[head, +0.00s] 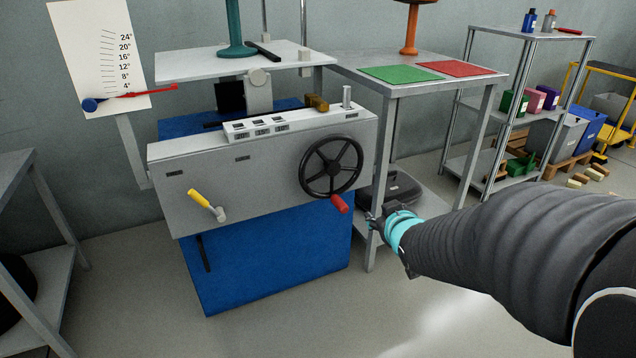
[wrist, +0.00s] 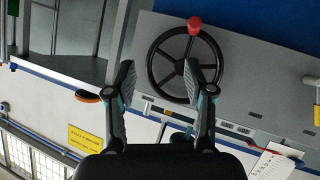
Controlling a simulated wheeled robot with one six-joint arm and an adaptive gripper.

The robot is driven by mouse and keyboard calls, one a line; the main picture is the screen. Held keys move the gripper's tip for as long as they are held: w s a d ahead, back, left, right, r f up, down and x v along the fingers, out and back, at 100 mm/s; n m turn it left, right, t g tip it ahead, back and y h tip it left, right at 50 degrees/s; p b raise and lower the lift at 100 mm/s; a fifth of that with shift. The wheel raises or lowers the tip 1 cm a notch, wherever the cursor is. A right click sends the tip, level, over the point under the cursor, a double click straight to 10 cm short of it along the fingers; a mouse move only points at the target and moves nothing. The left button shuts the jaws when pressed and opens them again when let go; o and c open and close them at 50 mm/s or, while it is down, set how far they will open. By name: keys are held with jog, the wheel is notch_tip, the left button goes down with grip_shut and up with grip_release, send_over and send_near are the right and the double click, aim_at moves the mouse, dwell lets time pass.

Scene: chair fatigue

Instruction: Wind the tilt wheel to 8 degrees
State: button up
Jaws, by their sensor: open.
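The black spoked tilt wheel (head: 332,167) is on the front right of the grey machine. Its red handle knob (head: 338,203) sits at the bottom of the rim. The wheel (wrist: 181,67) and knob (wrist: 194,22) also show in the wrist view, with the knob at the top there. My gripper (head: 374,222) is open and empty, right of and a little below the knob in the head view. In the wrist view its right finger overlaps the wheel in the picture; contact cannot be told. The red pointer (head: 150,92) crosses the angle card (head: 88,50) just below the 4 degree mark.
A yellow-handled lever (head: 200,199) sticks out at the machine's lower left. A side table (head: 345,66) with green and red mats stands close right of the wheel, its front leg near my gripper. The floor in front is clear.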

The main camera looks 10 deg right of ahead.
aim_at(338, 202)
jog(key=w+a+f+n+t+y+b, duration=0.2)
jog(key=w+f+n+t+y+b, duration=0.25)
jog(key=f, duration=0.45)
jog(key=shift+m+y, duration=0.65)
jog(key=shift+y, duration=0.1)
jog(key=x, duration=1.4)
jog(key=shift+a+f+p, duration=0.15)
jog(key=shift+p, duration=0.25)
jog(key=shift+s, duration=0.1)
grip_shut()
